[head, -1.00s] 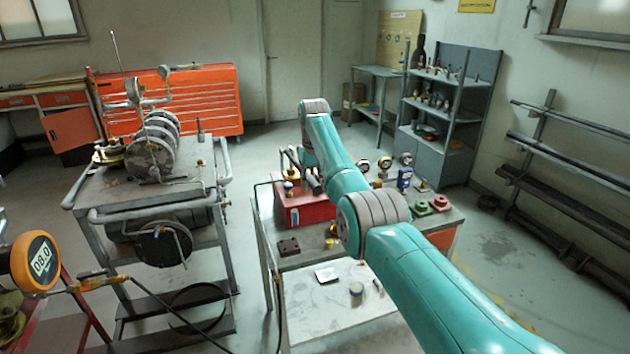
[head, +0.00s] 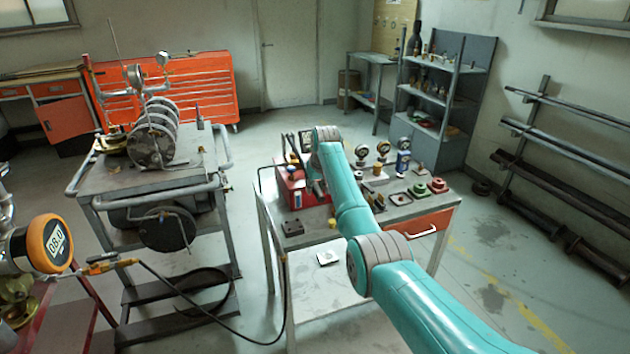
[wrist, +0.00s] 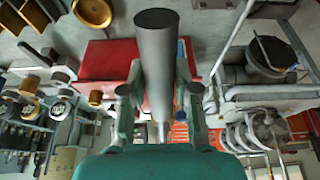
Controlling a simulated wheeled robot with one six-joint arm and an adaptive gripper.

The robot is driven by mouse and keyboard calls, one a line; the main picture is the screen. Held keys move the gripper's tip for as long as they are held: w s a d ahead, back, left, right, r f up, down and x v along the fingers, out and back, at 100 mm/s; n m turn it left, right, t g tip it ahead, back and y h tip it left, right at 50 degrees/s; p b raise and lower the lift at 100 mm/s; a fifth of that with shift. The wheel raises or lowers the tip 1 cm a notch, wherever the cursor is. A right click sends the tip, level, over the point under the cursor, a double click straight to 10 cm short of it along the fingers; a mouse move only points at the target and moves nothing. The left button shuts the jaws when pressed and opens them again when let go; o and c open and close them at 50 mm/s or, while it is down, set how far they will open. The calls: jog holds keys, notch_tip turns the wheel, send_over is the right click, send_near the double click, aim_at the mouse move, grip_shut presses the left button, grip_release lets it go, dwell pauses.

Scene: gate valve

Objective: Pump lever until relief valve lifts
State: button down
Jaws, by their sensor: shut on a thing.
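The red hand pump (head: 292,196) sits on the left part of the grey workbench (head: 330,249). In the wrist view the red pump body (wrist: 104,60) lies behind the lever. The lever (wrist: 156,50) is a thick grey bar running between my fingers. My gripper (wrist: 157,92) is shut on it. In the head view my forearm hides most of the lever and gripper. A digital gauge (head: 57,243) with an orange rim stands at the left edge and seems to read 08.0. I cannot clearly pick out the relief valve.
A black hose (head: 215,327) hangs between the gauge fitting and the bench. A cart (head: 150,185) with piping stands left of the bench. Small gauges (head: 383,150) and green and red parts stand on the bench's right side.

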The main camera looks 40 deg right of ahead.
jog(key=shift+w+f+t, duration=0.15)
jog(key=shift+f+t, duration=0.15)
jog(key=shift+f, duration=0.5)
jog(key=c, duration=0.8)
grip_release()
jog(key=shift+f, duration=0.2)
jog(key=shift+c, duration=0.2)
jog(key=shift+r, duration=0.15)
jog(key=v, duration=1.2)
